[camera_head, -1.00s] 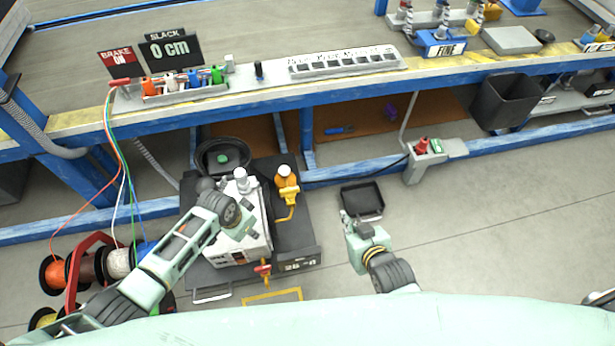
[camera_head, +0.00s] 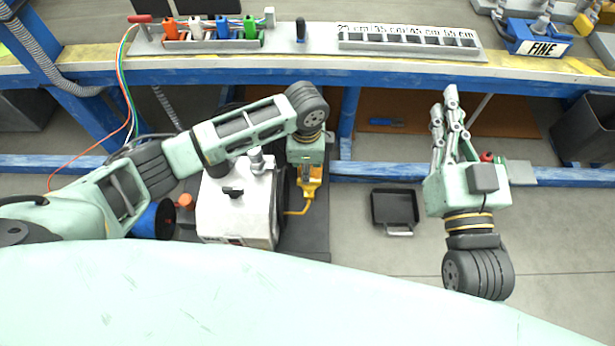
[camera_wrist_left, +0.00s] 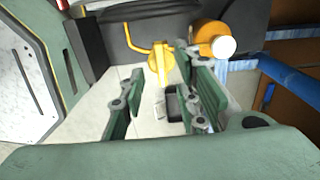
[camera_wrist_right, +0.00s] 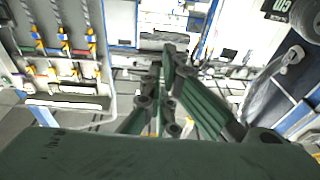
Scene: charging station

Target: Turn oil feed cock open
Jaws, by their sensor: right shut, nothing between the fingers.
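The yellow oil feed cock (camera_head: 310,187) with its thin bent pipe is on the right side of the white machine (camera_head: 215,215). My left gripper (camera_head: 307,172) is over the cock and hides its upper part. In the left wrist view the fingers (camera_wrist_left: 158,66) are apart, and the yellow cock (camera_wrist_left: 160,52) shows beyond them, nearer the right finger. I cannot tell whether they touch it. An orange bottle with a white cap (camera_wrist_left: 222,46) is to its right. My right gripper (camera_head: 450,110) is shut, empty and raised over the floor, its fingers (camera_wrist_right: 165,70) together.
A long bench (camera_head: 360,75) with blue legs crosses the back, with colored connectors and a slotted rack on it. A black tray (camera_head: 395,207) lies on the floor between my arms. A dark bin (camera_head: 590,130) stands at the far right. Floor around the tray is clear.

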